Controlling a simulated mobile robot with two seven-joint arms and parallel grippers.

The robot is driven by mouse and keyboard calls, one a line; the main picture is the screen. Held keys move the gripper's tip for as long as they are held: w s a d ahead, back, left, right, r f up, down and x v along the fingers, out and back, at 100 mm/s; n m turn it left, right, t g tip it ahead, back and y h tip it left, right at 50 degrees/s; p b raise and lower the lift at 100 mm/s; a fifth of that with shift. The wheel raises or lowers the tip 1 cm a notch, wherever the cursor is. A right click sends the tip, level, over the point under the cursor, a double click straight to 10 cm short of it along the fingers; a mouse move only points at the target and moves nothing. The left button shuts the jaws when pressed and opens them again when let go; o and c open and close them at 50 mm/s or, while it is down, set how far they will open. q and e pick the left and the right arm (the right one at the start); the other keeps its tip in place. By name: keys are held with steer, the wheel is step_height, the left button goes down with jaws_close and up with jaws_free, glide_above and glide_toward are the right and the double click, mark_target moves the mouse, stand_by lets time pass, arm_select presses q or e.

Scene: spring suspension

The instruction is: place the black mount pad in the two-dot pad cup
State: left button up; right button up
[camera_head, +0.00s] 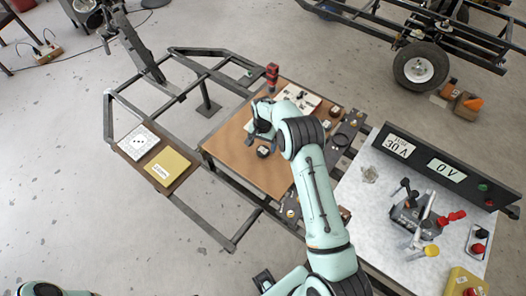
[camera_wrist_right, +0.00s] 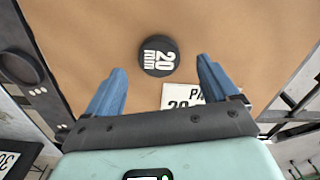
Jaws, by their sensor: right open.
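The black mount pad (camera_head: 263,151) lies on the brown board (camera_head: 228,147). In the right wrist view the round black pad (camera_wrist_right: 157,56) shows its face, marked "20 mm". My right gripper (camera_head: 262,142) is over the board at the pad. In the wrist view its blue fingers (camera_wrist_right: 161,72) are wide open, with the pad just beyond and between the tips, not gripped. I cannot pick out the two-dot pad cup for sure; a white plate with dark dots (camera_head: 138,142) lies at the left. My left gripper is out of view.
A partly hidden white label (camera_wrist_right: 182,96) lies near the right finger. A yellow block (camera_head: 167,166) sits beside the dotted plate. A red-topped item (camera_head: 272,74) stands at the board's far edge. A white bench (camera_head: 375,208) with tools and a meter panel is at the right.

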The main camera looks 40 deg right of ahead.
mark_target(263, 150)
step_height(263, 150, down, 4)
steer(key=shift+d+r, duration=0.1)
steer(key=shift+r, duration=0.1)
steer(key=shift+c, duration=0.3)
steer(key=c, duration=1.2)
steer(key=shift+o, duration=0.2)
steer(key=shift+r, duration=0.1)
step_height(263, 150, up, 20)
steer(key=shift+p, duration=0.4)
